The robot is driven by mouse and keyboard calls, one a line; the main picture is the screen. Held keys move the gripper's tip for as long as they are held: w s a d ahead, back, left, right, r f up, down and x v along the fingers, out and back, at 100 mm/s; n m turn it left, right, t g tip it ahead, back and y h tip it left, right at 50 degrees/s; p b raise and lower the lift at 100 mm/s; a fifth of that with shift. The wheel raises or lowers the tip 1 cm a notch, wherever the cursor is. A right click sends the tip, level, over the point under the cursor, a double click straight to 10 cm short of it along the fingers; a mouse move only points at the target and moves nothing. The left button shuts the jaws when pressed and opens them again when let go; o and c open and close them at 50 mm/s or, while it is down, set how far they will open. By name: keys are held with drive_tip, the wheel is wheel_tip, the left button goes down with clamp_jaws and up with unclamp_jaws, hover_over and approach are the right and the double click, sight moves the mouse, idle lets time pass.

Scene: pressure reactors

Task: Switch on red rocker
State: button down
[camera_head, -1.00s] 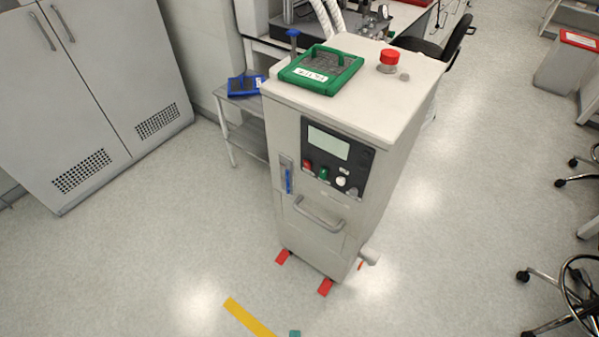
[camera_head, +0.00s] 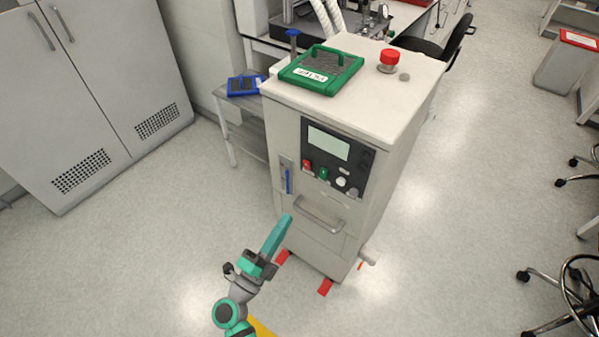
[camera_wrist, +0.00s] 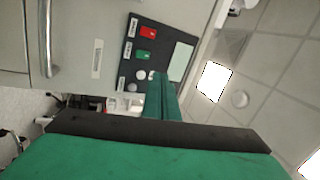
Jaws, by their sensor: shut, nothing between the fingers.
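The red rocker (camera_head: 307,164) sits at the left of the dark control panel (camera_head: 357,172) on the front of the white cabinet. In the wrist view the red rocker (camera_wrist: 149,31) is at the upper part of the panel, beside a label and above the green rocker (camera_wrist: 144,57). My gripper (camera_head: 287,219) is shut and empty, in front of the cabinet, below the panel and left of the handle. In the wrist view its green fingers (camera_wrist: 162,97) lie together, below the red rocker in the picture and apart from it.
The cabinet's handle (camera_head: 319,214) sticks out under the panel. A green tray (camera_head: 320,72) and a red emergency button (camera_head: 389,58) are on the cabinet's top. A blue tray (camera_head: 244,85) lies on a side shelf. Red feet (camera_head: 325,287) jut at the base. The floor in front is clear.

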sight(306, 164)
drive_tip(key=w+a+m+g, duration=0.2)
drive_tip(key=w+a, duration=0.2)
drive_tip(key=w, duration=0.1)
drive_tip(key=shift+w+f+m, duration=0.25)
drive_tip(key=shift+w+m, duration=0.1)
drive_tip(key=shift+m, duration=0.05)
drive_tip(key=shift+d, duration=0.1)
drive_tip(key=x, duration=1.4)
drive_tip(key=shift+s+d, duration=0.15)
